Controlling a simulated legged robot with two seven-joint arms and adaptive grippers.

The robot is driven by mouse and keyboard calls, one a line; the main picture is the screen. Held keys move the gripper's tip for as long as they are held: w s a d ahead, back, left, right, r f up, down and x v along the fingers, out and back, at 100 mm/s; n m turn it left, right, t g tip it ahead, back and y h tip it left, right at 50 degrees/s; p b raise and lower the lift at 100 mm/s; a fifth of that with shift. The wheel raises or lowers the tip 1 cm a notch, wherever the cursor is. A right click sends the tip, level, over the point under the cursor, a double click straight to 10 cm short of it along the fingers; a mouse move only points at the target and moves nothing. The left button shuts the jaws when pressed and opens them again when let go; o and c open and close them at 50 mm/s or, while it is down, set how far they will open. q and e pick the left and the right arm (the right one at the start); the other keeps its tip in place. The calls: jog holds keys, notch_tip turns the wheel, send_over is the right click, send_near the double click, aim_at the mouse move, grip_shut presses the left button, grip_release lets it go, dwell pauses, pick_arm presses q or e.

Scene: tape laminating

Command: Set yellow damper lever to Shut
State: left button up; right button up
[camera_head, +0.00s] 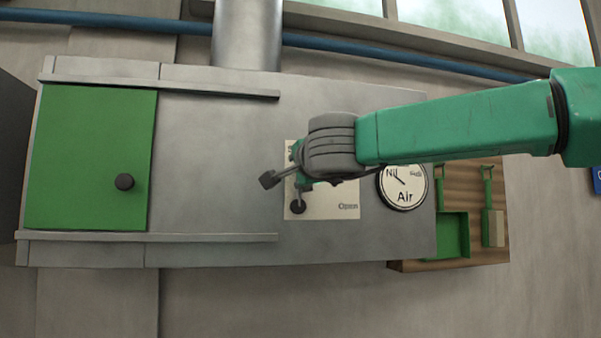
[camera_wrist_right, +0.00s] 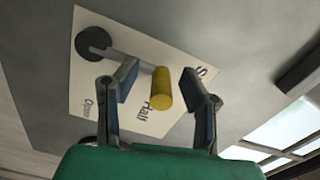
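The yellow damper lever handle (camera_wrist_right: 161,88) shows in the right wrist view, on a grey bar running from a dark round pivot (camera_wrist_right: 93,43). The bar points towards the side between the Half and Shut labels of the cream label plate (camera_wrist_right: 95,75); its exact setting is hard to tell. My right gripper (camera_wrist_right: 160,72) is open, one finger on each side of the handle, with gaps visible. In the head view, the right gripper (camera_head: 284,181) is in front of the plate (camera_head: 330,205) and hides the yellow handle. My left gripper is not in view.
A round Air dial (camera_head: 402,187) is right of the plate, below my right arm. A green door (camera_head: 88,158) with a dark knob is at the left, between two rails. A wooden rack (camera_head: 470,262) with green tools is at the right. The grey front between door and plate is clear.

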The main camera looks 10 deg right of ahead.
jog(key=s, duration=1.1)
jog(key=shift+s+d, duration=0.25)
jog(key=shift+s, duration=0.1)
jog(key=shift+f, duration=0.1)
